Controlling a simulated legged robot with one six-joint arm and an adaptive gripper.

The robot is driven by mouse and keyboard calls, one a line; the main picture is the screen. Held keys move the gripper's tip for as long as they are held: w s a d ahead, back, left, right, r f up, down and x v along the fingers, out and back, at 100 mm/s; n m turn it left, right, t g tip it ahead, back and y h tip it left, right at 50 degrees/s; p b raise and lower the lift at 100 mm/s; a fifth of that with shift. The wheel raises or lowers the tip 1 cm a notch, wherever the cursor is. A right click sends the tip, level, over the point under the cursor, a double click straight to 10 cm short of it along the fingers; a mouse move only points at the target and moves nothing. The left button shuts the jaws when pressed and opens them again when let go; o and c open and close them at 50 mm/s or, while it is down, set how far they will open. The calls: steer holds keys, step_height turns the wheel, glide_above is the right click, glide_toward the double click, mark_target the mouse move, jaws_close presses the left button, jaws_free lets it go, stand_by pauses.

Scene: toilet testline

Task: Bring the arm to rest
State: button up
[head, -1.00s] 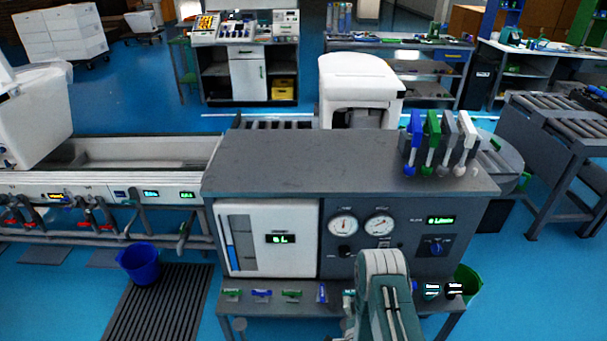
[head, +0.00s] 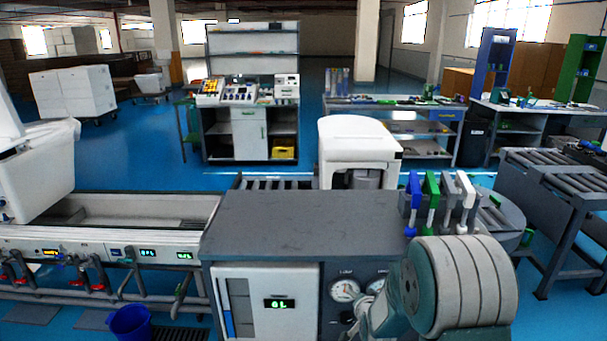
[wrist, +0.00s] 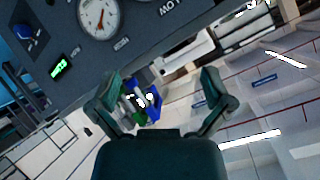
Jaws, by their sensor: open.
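My gripper (wrist: 160,98) shows in the wrist view with its two dark green fingers spread apart and nothing between them. Behind the fingers are a blue and green object, small and unclear, and a tilted view of the room. In the head view my folded arm, with a large ribbed white and teal part, rises at the lower right in front of the test console (head: 300,222). The gripper itself cannot be made out in the head view. My arm hides the right part of the console's front panel.
A white toilet (head: 358,150) stands behind the console. A blue bucket (head: 130,322) is at the lower left. A roller conveyor (head: 560,180) is at the right.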

steer(key=s+r+n+g, duration=0.3)
steer(key=s+r, duration=0.9)
steer(key=r, duration=0.3)
steer(key=s+r+n+g, duration=0.2)
steer(key=s+r, duration=0.1)
steer(key=s, duration=0.8)
steer(key=s+r+n+g, duration=0.1)
steer(key=s+r+g, duration=0.1)
steer(key=s, duration=1)
steer(key=shift+s+r+n, duration=0.3)
steer(key=shift+r+n, duration=0.1)
steer(key=shift+r, duration=0.2)
steer(key=shift+a, duration=0.1)
